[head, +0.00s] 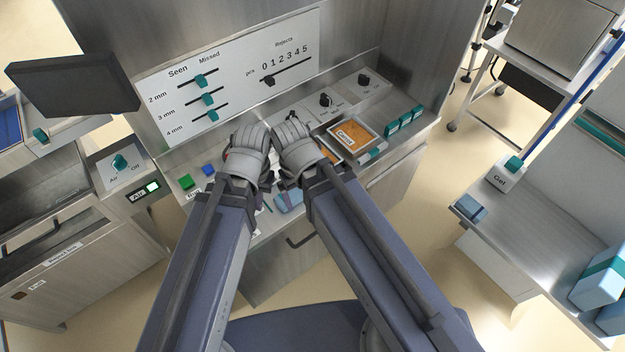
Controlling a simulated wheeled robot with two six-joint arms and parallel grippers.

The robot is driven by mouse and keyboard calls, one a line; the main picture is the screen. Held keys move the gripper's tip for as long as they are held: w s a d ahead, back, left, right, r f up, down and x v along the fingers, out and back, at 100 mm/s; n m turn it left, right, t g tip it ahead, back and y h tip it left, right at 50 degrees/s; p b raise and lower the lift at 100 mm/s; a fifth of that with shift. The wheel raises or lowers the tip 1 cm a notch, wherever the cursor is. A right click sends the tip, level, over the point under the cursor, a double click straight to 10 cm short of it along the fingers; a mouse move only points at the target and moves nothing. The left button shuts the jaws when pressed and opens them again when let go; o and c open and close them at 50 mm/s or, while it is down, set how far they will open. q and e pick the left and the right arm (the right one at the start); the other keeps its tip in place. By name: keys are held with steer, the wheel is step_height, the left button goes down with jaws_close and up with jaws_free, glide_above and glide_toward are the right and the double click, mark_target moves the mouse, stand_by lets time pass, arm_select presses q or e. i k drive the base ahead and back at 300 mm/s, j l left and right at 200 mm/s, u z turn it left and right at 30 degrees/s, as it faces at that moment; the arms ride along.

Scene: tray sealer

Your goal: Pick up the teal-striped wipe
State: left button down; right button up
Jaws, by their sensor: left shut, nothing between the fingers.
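My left gripper (249,147) is over the counter in front of the panel, shut and empty. My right gripper (292,136) is close beside it on the right; its fingertips are hidden, so I cannot tell whether it is open. A light blue item (289,201) lies on the counter between my two arms, partly covered by the right one. A thin teal line shows just left of it on a pale patch, possibly part of the teal-striped wipe. The arms hide most of that area, so I cannot tell the wipe's outline.
A sloped panel (232,77) with teal sliders stands behind the grippers. Green (186,181) and blue (208,169) buttons are at left. A bench with a Gel box (500,180) stands far right.

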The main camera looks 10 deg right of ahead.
mark_target(296, 194)
steer(key=k+j+u, duration=0.2)
steer(key=u, duration=0.2)
steer(key=k+j+u, duration=0.4)
steer(key=i+l, duration=0.05)
